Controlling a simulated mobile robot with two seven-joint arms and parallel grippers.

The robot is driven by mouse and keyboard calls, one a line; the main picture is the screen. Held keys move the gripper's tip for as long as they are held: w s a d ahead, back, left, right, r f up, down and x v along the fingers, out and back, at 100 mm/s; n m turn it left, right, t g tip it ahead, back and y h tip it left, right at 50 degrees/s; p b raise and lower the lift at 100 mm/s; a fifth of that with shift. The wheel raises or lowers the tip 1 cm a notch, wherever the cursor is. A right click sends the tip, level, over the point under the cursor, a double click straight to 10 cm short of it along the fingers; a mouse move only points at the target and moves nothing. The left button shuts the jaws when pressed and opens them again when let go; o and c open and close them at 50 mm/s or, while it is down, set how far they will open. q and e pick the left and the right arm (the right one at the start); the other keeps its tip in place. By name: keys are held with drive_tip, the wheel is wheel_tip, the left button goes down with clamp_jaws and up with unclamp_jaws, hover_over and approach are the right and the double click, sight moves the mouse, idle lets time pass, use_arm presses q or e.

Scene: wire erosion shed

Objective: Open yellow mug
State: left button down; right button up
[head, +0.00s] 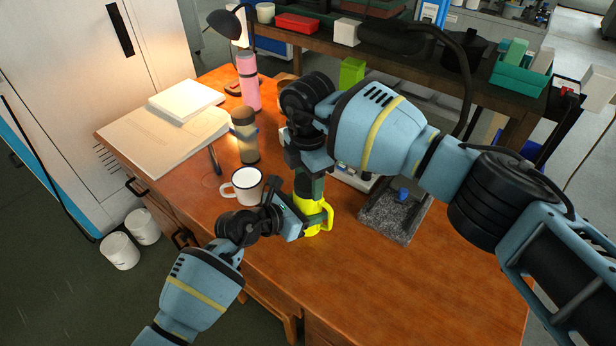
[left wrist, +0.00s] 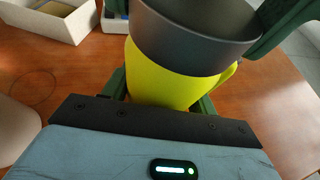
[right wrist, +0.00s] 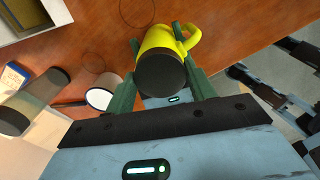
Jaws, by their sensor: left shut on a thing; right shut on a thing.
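The yellow mug (head: 319,219) stands near the middle of the wooden desk, its handle to the right. My left gripper (head: 295,217) is shut around its body from the left. In the left wrist view the yellow body (left wrist: 178,88) sits between my left fingers, with a dark grey lid (left wrist: 190,48) over its top. My right gripper (head: 309,185) comes down from above and is shut on the lid. The right wrist view shows the lid (right wrist: 161,75) between my right fingers, with the yellow body (right wrist: 157,40) behind it. I cannot tell whether the lid is still seated.
A white mug (head: 246,186) stands close to the left of my grippers, with a grey-brown bottle (head: 244,137) behind it. A dark stone plate (head: 393,219) is to the right. The desk's front right is clear.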

drive_tip(key=n, duration=0.6)
drive_tip(key=shift+c, duration=0.2)
drive_tip(key=n, duration=1.8)
drive_tip(key=shift+r, duration=0.1)
drive_tip(key=n, duration=1.8)
drive_tip(key=shift+n, duration=0.3)
drive_tip(key=n, duration=0.4)
drive_tip(key=shift+n, duration=0.4)
